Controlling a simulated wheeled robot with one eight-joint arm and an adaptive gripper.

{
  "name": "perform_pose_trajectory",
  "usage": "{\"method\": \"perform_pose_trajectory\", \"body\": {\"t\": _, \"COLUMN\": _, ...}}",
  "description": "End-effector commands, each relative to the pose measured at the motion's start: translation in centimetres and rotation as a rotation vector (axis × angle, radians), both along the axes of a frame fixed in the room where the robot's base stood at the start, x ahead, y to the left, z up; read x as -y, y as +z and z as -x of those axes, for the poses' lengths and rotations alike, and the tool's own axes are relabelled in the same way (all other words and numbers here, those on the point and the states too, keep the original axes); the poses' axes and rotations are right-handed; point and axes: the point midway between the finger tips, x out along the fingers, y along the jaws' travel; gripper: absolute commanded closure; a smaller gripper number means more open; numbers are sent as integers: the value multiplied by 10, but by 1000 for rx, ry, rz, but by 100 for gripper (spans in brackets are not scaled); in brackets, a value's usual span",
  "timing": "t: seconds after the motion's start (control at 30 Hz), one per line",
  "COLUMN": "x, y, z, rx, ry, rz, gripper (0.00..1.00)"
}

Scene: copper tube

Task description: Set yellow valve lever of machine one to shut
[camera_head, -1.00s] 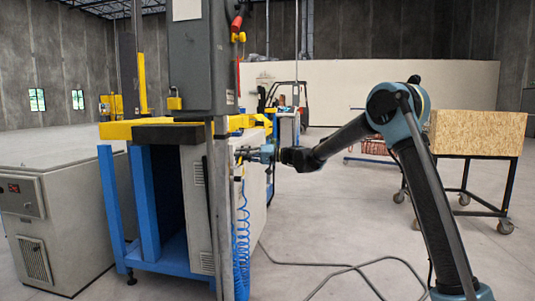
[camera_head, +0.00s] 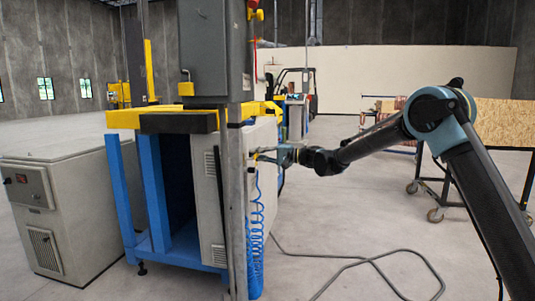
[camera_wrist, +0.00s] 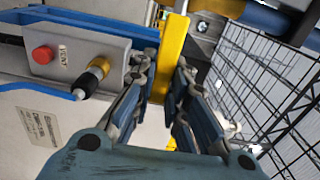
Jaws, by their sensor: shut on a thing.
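The yellow lever (camera_wrist: 173,50) shows in the wrist view as a flat yellow bar running from the top edge down between my fingers. My gripper (camera_wrist: 163,78) is shut on it, with one finger on each side. In the head view my gripper (camera_head: 262,155) reaches in from the right to the side of machine one (camera_head: 262,135). The lever is too small and too hidden there to make out its angle.
A grey box with a red button (camera_wrist: 43,55) and a black knob with a yellow ring (camera_wrist: 95,76) sits close left of my fingers. A blue hose (camera_wrist: 40,88) passes below it. Black wire mesh (camera_wrist: 262,85) stands right. A cable (camera_head: 375,260) lies on the floor.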

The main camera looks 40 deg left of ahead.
Motion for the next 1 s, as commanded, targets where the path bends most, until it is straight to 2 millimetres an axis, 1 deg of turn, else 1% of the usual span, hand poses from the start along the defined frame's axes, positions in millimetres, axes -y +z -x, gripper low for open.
{"method": "perform_pose_trajectory", "body": {"t": 0.2, "x": -4, "y": -3, "z": 7, "rx": -23, "ry": 7, "rz": 13, "gripper": 100}}
{"method": "perform_pose_trajectory", "body": {"t": 0.57, "x": -4, "y": -4, "z": 9, "rx": -24, "ry": 10, "rz": 15, "gripper": 100}}
{"method": "perform_pose_trajectory", "body": {"t": 0.6, "x": -4, "y": -4, "z": 9, "rx": -24, "ry": 10, "rz": 15, "gripper": 77}}
{"method": "perform_pose_trajectory", "body": {"t": 0.67, "x": -4, "y": -4, "z": 9, "rx": -24, "ry": 11, "rz": 14, "gripper": 65}}
{"method": "perform_pose_trajectory", "body": {"t": 1.0, "x": -5, "y": -3, "z": 11, "rx": -25, "ry": 13, "rz": 13, "gripper": 65}}
